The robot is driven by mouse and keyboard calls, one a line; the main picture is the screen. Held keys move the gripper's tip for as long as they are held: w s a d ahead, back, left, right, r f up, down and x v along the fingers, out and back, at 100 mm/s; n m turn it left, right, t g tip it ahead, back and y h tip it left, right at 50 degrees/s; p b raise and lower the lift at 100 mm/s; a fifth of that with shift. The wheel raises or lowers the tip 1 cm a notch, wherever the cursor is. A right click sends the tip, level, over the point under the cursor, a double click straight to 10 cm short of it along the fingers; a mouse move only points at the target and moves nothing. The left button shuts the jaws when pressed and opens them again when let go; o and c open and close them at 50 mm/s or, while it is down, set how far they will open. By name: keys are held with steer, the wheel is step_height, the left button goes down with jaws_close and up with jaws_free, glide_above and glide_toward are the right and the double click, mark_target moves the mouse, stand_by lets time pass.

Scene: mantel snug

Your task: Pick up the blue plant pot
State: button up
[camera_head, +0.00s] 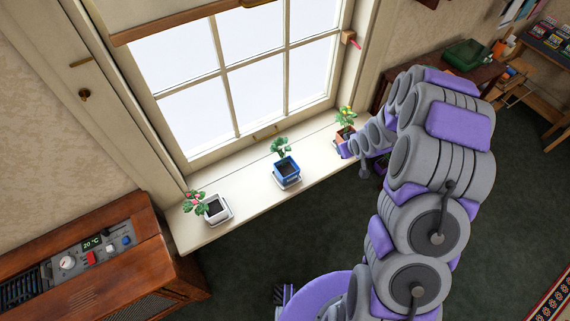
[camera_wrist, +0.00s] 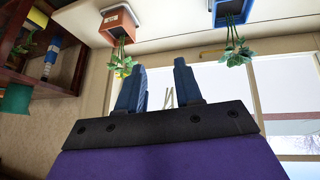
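The blue plant pot (camera_head: 287,167) stands upright on a saucer on the white windowsill, between two other pots, with a leafy green plant in it. It also shows at the top right of the wrist view (camera_wrist: 231,10), which looks upside down. My gripper (camera_wrist: 160,67) is open, with nothing between its two fingers. It is apart from the blue pot. In the head view my wrist is by the orange pot at the sill's right end, and the fingers are hard to make out there.
A white pot (camera_head: 215,209) with a red-flowered plant stands at the sill's left end. The orange pot (camera_wrist: 117,21) is close to my gripper. The window (camera_head: 245,85) rises behind the sill (camera_head: 250,197). A wooden cabinet (camera_head: 95,270) with a control panel stands lower left.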

step_height(320, 180, down, 5)
steer(key=w+a+y, duration=0.1)
steer(key=w, duration=0.1)
steer(key=n+t+y+p, duration=0.1)
steer(key=t+y+p, duration=0.1)
steer(key=t+y, duration=0.3)
glide_toward(295, 162)
steer(key=b+x, duration=0.5)
steer(key=x, duration=0.6)
steer(key=shift+b, duration=0.3)
steer(key=shift+d, duration=0.1)
steer(key=shift+c, duration=0.2)
jaws_close()
